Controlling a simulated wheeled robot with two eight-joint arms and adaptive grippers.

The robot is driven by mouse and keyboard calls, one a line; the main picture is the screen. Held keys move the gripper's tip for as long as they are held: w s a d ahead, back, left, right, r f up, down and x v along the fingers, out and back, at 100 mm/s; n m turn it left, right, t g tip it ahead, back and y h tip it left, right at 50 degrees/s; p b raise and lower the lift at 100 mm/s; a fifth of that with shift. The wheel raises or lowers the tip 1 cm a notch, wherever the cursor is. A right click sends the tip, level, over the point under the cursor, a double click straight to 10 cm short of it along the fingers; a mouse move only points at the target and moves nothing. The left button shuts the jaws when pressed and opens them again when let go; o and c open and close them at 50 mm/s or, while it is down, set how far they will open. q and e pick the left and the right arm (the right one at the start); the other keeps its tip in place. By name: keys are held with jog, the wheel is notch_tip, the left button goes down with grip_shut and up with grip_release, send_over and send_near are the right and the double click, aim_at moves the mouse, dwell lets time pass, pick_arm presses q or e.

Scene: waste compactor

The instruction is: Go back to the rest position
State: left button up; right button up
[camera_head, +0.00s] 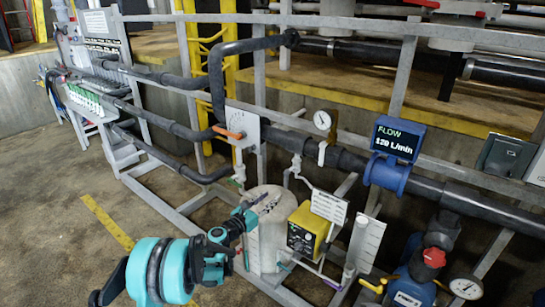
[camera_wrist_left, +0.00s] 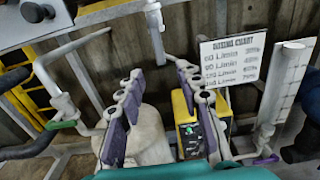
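My left arm comes in from the bottom left of the head view, with teal joints. Its dark gripper (camera_head: 257,207) is in front of the white cylindrical tank (camera_head: 270,235) and overlaps it in the picture. In the left wrist view my left gripper (camera_wrist_left: 160,92) has its grey-purple fingers spread well apart, with nothing between them. The tank (camera_wrist_left: 150,135) shows behind and between the fingers. I cannot tell how far the fingers are from it. My right gripper is in neither view.
Beside the tank are a yellow box (camera_head: 307,228), a dosing chart (camera_head: 329,207) and a clear graduated column (camera_head: 365,243). Behind run dark pipes with an orange-handled valve (camera_head: 228,132), a gauge (camera_head: 322,120) and a blue flow meter reading 129 L/min (camera_head: 395,150). Open floor (camera_head: 50,220) lies at left.

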pick_arm(q)
jog(key=s+a+r+m+g+y, duration=0.1)
jog(key=s+r+m+g, duration=0.1)
jog(key=s+r+m, duration=0.4)
jog(key=s+r+m+g+y, duration=0.2)
jog(key=s+r+m, duration=0.1)
jog(key=s+m, duration=0.65)
jog(key=s+a+f+m+g+y, duration=0.1)
jog(key=s+a+m, duration=0.3)
jog(key=s, duration=0.5)
jog(key=s+a+f+m+g+y, duration=0.1)
jog(key=s+a+f+m+y, duration=0.2)
jog(key=s, duration=0.7)
jog(key=s+a+f+m+g+y, duration=0.1)
jog(key=s+a+f+m+y, duration=0.2)
jog(key=s+a+m, duration=0.3)
jog(key=s, duration=0.3)
jog(key=shift+s+g+y, duration=0.25)
jog(key=shift+g+y, duration=0.05)
